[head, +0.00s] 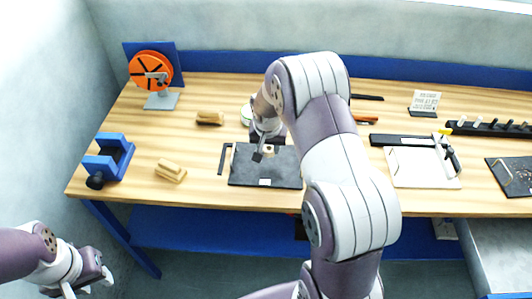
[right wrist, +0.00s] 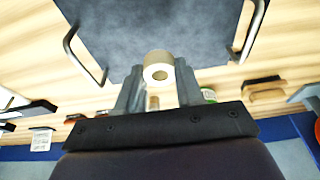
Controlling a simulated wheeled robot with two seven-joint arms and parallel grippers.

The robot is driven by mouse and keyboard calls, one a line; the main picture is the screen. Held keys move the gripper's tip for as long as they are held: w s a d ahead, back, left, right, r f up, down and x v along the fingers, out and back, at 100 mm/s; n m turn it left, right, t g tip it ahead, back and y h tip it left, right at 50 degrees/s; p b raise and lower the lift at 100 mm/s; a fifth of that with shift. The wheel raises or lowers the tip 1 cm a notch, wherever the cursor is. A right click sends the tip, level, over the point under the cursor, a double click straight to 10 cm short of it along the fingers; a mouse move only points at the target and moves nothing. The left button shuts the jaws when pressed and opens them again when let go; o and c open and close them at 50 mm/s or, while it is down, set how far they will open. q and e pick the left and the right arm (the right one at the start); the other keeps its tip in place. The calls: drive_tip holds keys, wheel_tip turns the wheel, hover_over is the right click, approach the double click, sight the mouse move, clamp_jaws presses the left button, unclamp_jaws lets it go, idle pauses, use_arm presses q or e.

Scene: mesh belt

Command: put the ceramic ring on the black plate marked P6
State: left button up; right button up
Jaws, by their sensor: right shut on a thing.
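The ceramic ring (right wrist: 158,68) is a short cream cylinder with a hole, held between the fingertips of my right gripper (right wrist: 160,82). In the head view my right gripper (head: 265,151) is over the black plate (head: 242,172), and a small tan bit of the ring (head: 269,149) shows. The plate also fills the top of the right wrist view (right wrist: 150,25). I cannot tell whether the ring touches it. A white label (head: 265,182) sits on its front edge, too small to read. My left gripper (head: 88,284) is open and empty, off the table at lower left.
Black bar handles (head: 225,158) flank the plate. A blue clamp block (head: 108,158), wooden blocks (head: 170,171) and an orange wheel (head: 150,70) stand to the left. A white board (head: 422,168) and a dark plate (head: 512,176) lie right. My right arm hides the middle of the table.

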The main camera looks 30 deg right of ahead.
sight(267, 155)
drive_tip(key=shift+w+a+f+p, duration=0.15)
drive_tip(key=shift+f+p, duration=0.1)
drive_tip(key=shift+f, duration=0.9)
drive_tip(key=shift+s+a+f+p, duration=0.1)
drive_tip(key=shift+f+p, duration=0.1)
drive_tip(key=shift+f, duration=0.9)
drive_tip(key=shift+f, duration=0.1)
drive_tip(key=o, duration=1)
drive_tip(key=b+v, duration=0.1)
drive_tip(key=v, duration=1.1)
drive_tip(key=s+a+n, duration=0.2)
drive_tip(key=s+a, duration=0.1)
drive_tip(key=s, duration=0.2)
drive_tip(key=s+a+n+y, duration=0.1)
drive_tip(key=s+a+n, duration=0.1)
drive_tip(key=s, duration=0.4)
drive_tip(key=s+a+n+g, duration=0.1)
drive_tip(key=s+a+n, duration=0.2)
drive_tip(key=s, duration=0.3)
drive_tip(key=shift+a+f+y, duration=0.2)
drive_tip(key=shift+a+y, duration=0.2)
drive_tip(key=shift+a, duration=0.5)
